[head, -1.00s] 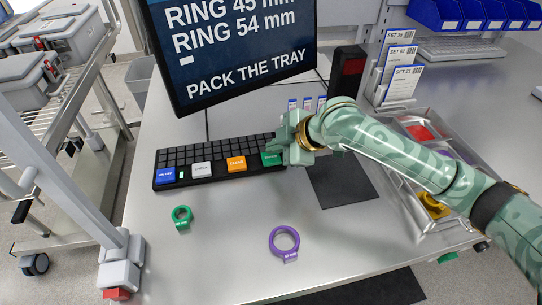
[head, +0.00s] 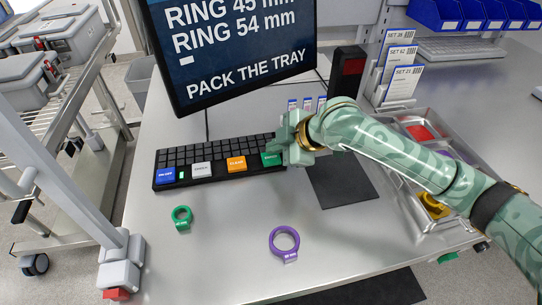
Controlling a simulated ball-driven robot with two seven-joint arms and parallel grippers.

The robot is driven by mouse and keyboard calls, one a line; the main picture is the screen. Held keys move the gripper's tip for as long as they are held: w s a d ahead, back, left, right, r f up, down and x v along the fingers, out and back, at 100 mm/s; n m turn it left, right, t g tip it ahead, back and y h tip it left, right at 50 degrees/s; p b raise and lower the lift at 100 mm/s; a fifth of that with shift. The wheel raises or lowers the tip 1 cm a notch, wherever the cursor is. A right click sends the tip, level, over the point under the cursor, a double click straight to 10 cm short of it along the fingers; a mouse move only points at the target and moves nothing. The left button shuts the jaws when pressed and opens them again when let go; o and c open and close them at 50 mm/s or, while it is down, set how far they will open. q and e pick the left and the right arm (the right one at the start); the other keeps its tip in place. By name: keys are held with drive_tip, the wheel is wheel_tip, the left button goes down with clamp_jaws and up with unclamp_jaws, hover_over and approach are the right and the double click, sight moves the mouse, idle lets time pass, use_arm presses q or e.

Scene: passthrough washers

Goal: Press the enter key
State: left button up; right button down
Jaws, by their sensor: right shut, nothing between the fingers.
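A black keyboard (head: 215,153) lies on the grey table below the monitor. Its front row has a blue key (head: 166,175), a grey-white key (head: 202,169), an orange key (head: 236,164) and a green key (head: 269,159) at the right end. The green key is partly covered by my right gripper, and its label is not readable. My right gripper (head: 287,155) is shut and empty at the green key. I cannot tell whether its tips touch the key. My left gripper is not in view.
A monitor (head: 240,50) reading "PACK THE TRAY" stands behind the keyboard. A green ring (head: 182,213) and a purple ring (head: 272,243) lie in front.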

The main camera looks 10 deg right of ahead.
drive_tip(key=shift+f, duration=0.1)
idle(0.4)
drive_tip(key=shift+f+p, duration=0.2)
drive_tip(key=shift+p, duration=0.15)
drive_tip(key=shift+f, duration=0.1)
drive_tip(key=shift+f, duration=0.5)
idle(0.5)
drive_tip(key=shift+r+p, duration=1)
drive_tip(key=shift+p, duration=0.2)
drive_tip(key=shift+f, duration=0.1)
